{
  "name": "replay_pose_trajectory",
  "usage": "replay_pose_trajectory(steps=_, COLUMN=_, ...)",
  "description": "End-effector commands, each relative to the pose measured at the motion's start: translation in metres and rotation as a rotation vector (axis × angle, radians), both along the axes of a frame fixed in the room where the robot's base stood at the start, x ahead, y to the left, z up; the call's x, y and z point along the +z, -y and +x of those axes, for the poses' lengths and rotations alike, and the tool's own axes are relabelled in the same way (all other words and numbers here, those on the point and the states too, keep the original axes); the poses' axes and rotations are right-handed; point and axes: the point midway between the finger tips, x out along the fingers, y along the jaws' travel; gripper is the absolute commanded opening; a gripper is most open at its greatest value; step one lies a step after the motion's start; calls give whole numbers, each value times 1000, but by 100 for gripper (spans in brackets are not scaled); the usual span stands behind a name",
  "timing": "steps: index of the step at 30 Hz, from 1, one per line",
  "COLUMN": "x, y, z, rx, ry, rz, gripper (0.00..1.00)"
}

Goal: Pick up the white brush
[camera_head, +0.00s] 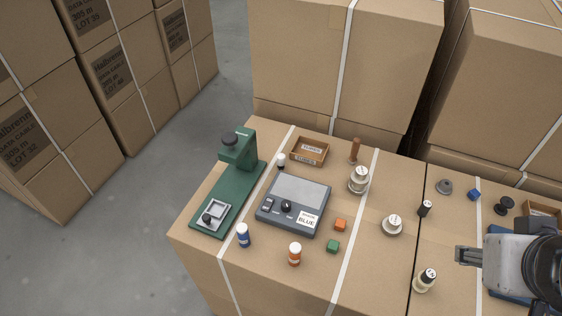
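I cannot pick out a white brush for certain. A small white piece with a dark lower part (281,160) stands behind the grey device, left of the small wooden tray; it is too small to tell what it is. A cream piece with a black labelled top (425,280) stands near the front of the carton top. My gripper (463,256) reaches in from the right, pointing left, above and to the right of that cream piece in the picture. Nothing shows between its fingertips, but their gap is too small to judge.
A green stand (236,185) and a grey device labelled BLUE (292,204) take up the left. Silver spools (358,180), (392,226), a blue-and-white bottle (243,236), an orange-and-white bottle (295,254) and cubes stand around. Tall cartons (345,60) block the back.

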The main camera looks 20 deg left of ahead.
Motion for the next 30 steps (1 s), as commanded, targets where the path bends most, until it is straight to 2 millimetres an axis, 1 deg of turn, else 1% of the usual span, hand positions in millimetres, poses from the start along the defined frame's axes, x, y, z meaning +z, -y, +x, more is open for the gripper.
replay_pose_trajectory(steps=1, x=2, y=2, z=12, rx=39, ry=9, rz=-37, gripper=38)
replay_pose_trajectory(steps=7, x=16, y=8, z=65, rx=228, ry=65, rz=-210, gripper=38)
replay_pose_trajectory(steps=15, x=30, y=5, z=138, rx=499, ry=135, rz=-450, gripper=38)
replay_pose_trajectory(steps=23, x=35, y=-12, z=206, rx=767, ry=200, rz=-678, gripper=38)
replay_pose_trajectory(steps=30, x=32, y=-37, z=265, rx=1021, ry=266, rz=-889, gripper=38)
